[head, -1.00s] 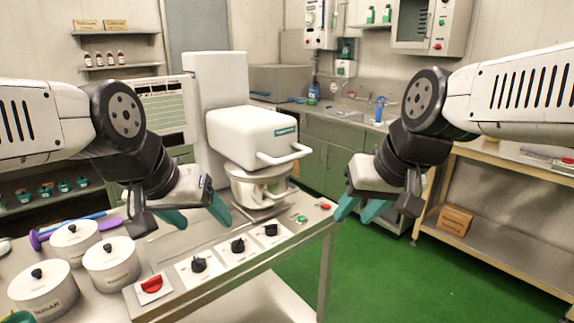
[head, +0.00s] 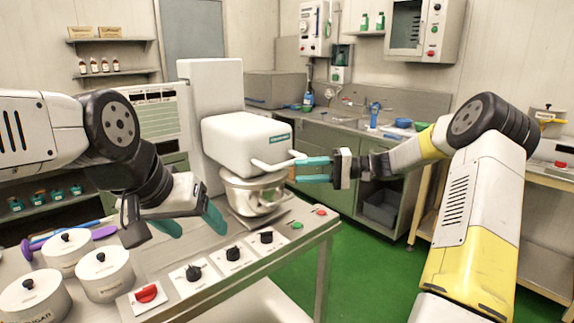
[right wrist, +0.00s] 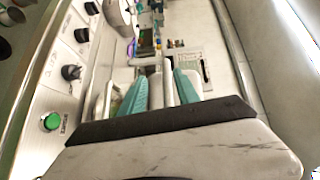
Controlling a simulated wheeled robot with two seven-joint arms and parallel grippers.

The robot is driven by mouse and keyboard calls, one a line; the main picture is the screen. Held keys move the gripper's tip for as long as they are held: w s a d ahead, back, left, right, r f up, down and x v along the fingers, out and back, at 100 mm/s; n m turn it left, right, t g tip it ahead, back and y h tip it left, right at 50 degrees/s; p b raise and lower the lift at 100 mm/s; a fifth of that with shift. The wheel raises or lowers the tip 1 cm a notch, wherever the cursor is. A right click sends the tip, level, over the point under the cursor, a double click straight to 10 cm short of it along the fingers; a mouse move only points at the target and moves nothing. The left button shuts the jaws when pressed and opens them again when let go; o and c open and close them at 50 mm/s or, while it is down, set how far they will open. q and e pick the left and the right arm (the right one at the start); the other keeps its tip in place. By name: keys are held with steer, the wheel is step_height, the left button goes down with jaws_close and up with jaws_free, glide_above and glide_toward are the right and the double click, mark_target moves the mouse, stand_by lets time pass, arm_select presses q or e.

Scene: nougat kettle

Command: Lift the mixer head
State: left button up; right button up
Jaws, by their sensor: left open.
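The white mixer head (head: 235,138) is down over the steel bowl (head: 255,197) on the bench. A pale bar handle (head: 268,165) sticks out at its front right. My right gripper (head: 303,170) is at the right end of this handle, coming in from the right. In the right wrist view its teal fingers (right wrist: 162,92) are apart, with a pale bar showing between them; I cannot tell whether they touch it. My left gripper (head: 192,226) is open and empty over the bench, left of the bowl.
Lidded white pots (head: 105,272) stand at the bench's left. A red switch (head: 146,293) and black knobs (head: 193,271) line the front panel. A green button (head: 297,225) and red button (head: 320,212) are near the right corner. Green floor is clear to the right.

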mark_target(293, 164)
steer(key=w+d+t+y, duration=0.1)
steer(key=w+d+y, duration=0.1)
steer(key=w+d, duration=0.1)
steer(key=shift+m, duration=0.3)
steer(key=a, duration=0.5)
steer(key=w+a, duration=0.1)
steer(key=a, duration=0.1)
steer(key=shift+a+r, duration=0.25)
steer(key=shift+r, duration=0.1)
steer(key=shift+c, duration=0.2)
jaws_close()
stand_by(0.6)
